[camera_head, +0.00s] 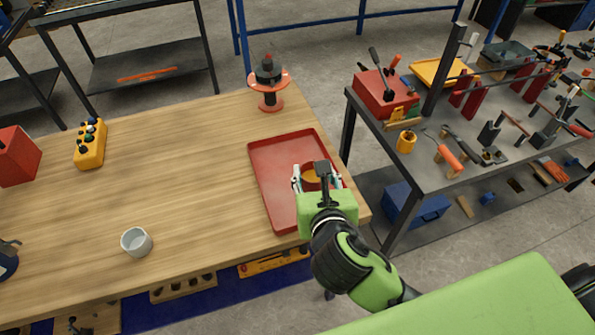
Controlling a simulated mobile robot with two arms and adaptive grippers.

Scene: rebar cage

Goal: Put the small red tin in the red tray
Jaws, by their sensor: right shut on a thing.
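The red tray (271,151) lies flat near the right end of the wooden table. My right gripper (312,177) is over the right half of the tray, with its fingers on either side of a small red tin (312,184) with an orange-yellow top. The gripper is shut on this tin. The gripper body hides much of the tin, and I cannot tell whether its base touches the tray floor. My left gripper is not in view.
A white cup (136,242) stands at the table's front left. A yellow control box (90,144) and a red box (17,156) are further left. A red and black device (268,83) stands behind the tray. A tool-covered bench (450,150) stands to the right. The table's middle is clear.

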